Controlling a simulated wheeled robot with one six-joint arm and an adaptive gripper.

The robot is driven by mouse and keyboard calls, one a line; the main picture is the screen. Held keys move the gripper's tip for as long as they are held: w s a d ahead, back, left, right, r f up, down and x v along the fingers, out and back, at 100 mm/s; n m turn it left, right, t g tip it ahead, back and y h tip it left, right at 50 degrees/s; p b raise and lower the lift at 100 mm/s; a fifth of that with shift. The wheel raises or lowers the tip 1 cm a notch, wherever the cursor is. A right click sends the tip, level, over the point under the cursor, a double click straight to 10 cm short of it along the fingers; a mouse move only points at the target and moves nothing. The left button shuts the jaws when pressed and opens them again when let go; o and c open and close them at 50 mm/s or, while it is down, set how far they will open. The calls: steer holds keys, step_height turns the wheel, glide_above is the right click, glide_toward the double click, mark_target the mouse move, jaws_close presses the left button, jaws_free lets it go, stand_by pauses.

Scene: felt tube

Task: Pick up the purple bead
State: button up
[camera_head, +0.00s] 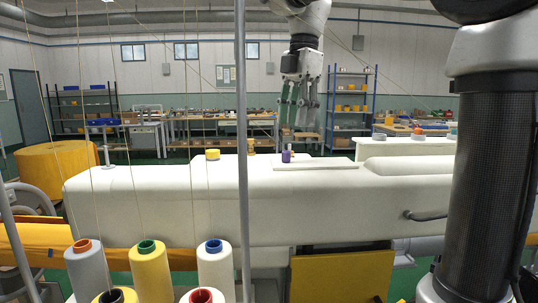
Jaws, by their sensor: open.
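The purple bead (286,156) is a small purple piece on top of the long white machine bed, near the middle of the head view. A pale cap or neck seems to show at its top, but it is too small to tell. My gripper (298,112) hangs from above, pointing down, with its fingers apart and nothing between them. It is above the purple bead and a little to its right in the picture, with a gap between them.
A yellow roll (213,155) and a small brown piece (251,146) stand left of the bead. A flat white plate (318,164) lies just right of it. A grey vertical pole (241,120) and several thread cones are in the foreground. Shelves and benches stand far behind.

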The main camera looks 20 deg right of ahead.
mark_target(286, 151)
steer(key=f, duration=0.2)
steer(key=a+f, duration=0.1)
steer(key=f, duration=0.2)
steer(key=a+f, duration=0.1)
steer(key=f, duration=0.1)
steer(key=shift+w+f, duration=0.25)
steer(key=shift+w, duration=0.1)
steer(key=c, duration=0.8)
